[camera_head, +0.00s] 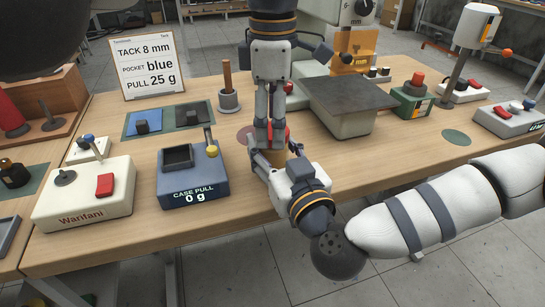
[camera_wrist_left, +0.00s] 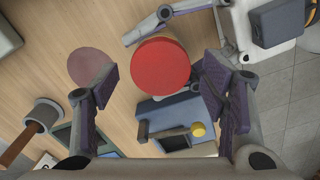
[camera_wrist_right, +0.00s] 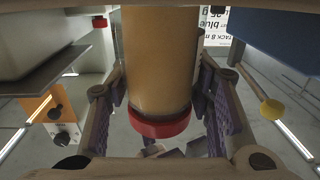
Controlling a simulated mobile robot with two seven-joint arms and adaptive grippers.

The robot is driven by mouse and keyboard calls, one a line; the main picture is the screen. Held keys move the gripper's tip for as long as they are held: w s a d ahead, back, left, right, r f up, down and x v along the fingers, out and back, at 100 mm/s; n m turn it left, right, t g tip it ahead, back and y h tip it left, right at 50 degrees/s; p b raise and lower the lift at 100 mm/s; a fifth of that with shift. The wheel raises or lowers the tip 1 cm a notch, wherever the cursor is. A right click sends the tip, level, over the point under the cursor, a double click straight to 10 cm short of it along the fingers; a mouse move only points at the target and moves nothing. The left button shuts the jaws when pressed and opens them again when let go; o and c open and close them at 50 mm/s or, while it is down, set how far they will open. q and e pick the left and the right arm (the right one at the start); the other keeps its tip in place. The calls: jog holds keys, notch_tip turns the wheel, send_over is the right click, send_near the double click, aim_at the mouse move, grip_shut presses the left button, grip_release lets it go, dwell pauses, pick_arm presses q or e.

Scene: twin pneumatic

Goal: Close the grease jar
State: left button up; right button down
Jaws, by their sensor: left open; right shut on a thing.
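The grease jar (camera_head: 271,159) is an amber cylinder with a red lid (camera_wrist_left: 161,65) on its top end. In the right wrist view the jar (camera_wrist_right: 157,60) stands between the fingers, and the lid (camera_wrist_right: 160,125) sits against its end; I cannot tell how tightly it is seated. My right gripper (camera_wrist_right: 158,82) is shut on the jar's body from the side. My left gripper (camera_head: 273,140) points down above the jar, open, with its fingers (camera_wrist_left: 158,88) apart on either side of the lid. The fingers partly hide the lid in the head view.
A pinkish disc (camera_head: 245,134) lies on the table beside the jar. The CASE PULL scale (camera_head: 192,183) stands to the left, reading 0 g. A dark-topped block (camera_head: 345,125) stands close on the right. A cup with a wooden handle (camera_head: 229,100) and a sign (camera_head: 147,65) are behind.

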pick_arm(q)
jog(key=shift+r, duration=1.95)
jog(key=shift+c, duration=0.4)
jog(key=shift+w+r, duration=0.1)
jog(key=shift+r, duration=0.15)
notch_tip(320, 180, up, 2)
jog(key=shift+r, duration=0.45)
